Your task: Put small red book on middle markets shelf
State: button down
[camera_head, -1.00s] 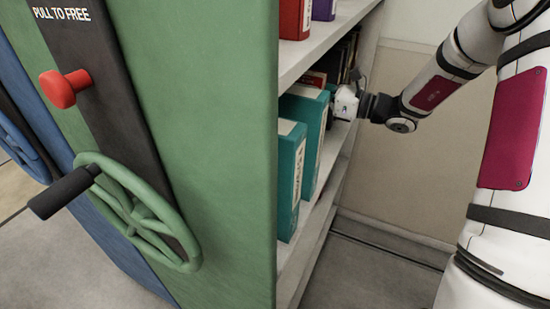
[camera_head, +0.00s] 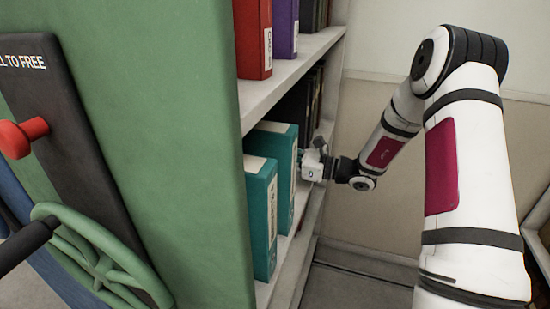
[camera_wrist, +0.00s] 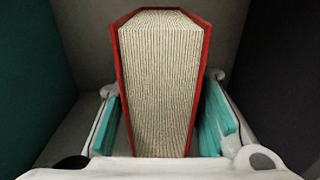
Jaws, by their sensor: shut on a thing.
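The small red book (camera_wrist: 160,85) fills the middle of the wrist view, its pale page edges facing the camera. My gripper (camera_wrist: 160,125) is shut on it, with a teal-padded finger on each side. In the head view my gripper (camera_head: 312,163) is at the shelf opening, just right of the teal binders, and the book is hidden there. The shelf (camera_head: 284,268) with the teal binders (camera_head: 262,215) lies below the shelf board (camera_head: 262,100) that bears a red binder. A dark green surface (camera_wrist: 30,90) stands left of the book and a dark one (camera_wrist: 285,80) right.
A red binder (camera_head: 253,38) and a purple binder (camera_head: 285,28) stand on the shelf above. Dark books (camera_head: 312,100) stand deeper on the lower shelf. The green cabinet end (camera_head: 180,150) bears a handwheel (camera_head: 95,260). Floor (camera_head: 350,285) is clear at the right.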

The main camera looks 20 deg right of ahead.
jog(key=shift+f, duration=0.15)
jog(key=c, duration=1.1)
grip_release()
jog(key=v, duration=1.2)
